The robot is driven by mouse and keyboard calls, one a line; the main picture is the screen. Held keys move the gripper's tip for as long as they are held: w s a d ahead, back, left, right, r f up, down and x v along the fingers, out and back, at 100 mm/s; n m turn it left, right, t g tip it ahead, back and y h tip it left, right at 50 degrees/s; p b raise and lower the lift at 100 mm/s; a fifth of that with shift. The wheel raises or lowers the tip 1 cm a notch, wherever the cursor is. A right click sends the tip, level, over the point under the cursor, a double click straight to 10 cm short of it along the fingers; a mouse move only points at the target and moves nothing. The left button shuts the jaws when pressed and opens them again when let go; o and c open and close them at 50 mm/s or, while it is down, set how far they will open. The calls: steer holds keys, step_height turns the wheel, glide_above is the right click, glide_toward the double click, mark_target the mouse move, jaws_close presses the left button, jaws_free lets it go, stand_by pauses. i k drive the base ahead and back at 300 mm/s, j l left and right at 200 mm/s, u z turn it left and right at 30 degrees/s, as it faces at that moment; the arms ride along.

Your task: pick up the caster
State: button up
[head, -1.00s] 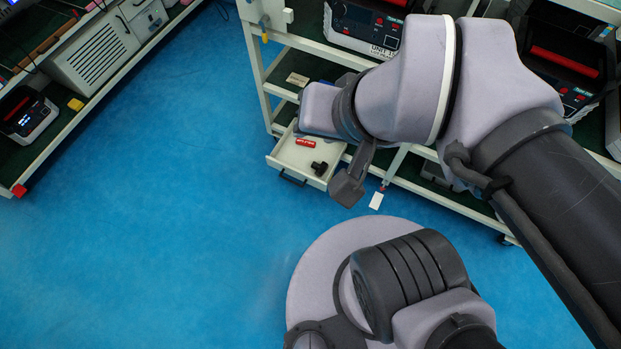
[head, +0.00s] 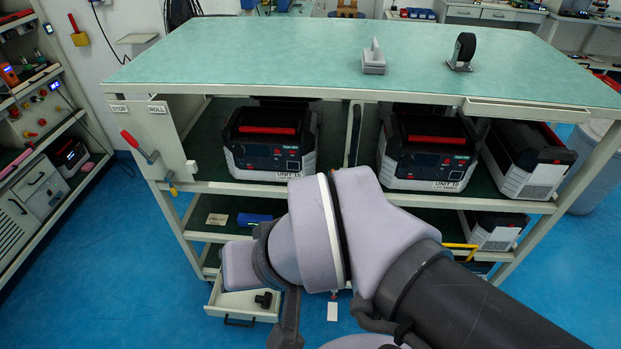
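The caster (head: 463,50) stands on the green top of the rack bench (head: 270,65), toward the right. It has a black wheel in a metal fork on a small plate. My arm crosses the lower middle of the head view. A dark part at its end, which seems to belong to my gripper (head: 287,325), hangs down by the open drawer, well below and left of the caster. The arm hides most of the gripper, so its fingers and any content cannot be made out.
A grey block with a handle (head: 374,62) stands left of the caster. Units with red handles (head: 268,145) fill the shelf below. A low drawer (head: 240,304) juts out, holding a black knob. Another rack (head: 40,130) stands left; blue floor lies between.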

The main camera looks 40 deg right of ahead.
mark_target(464, 48)
steer(key=z, duration=1.95)
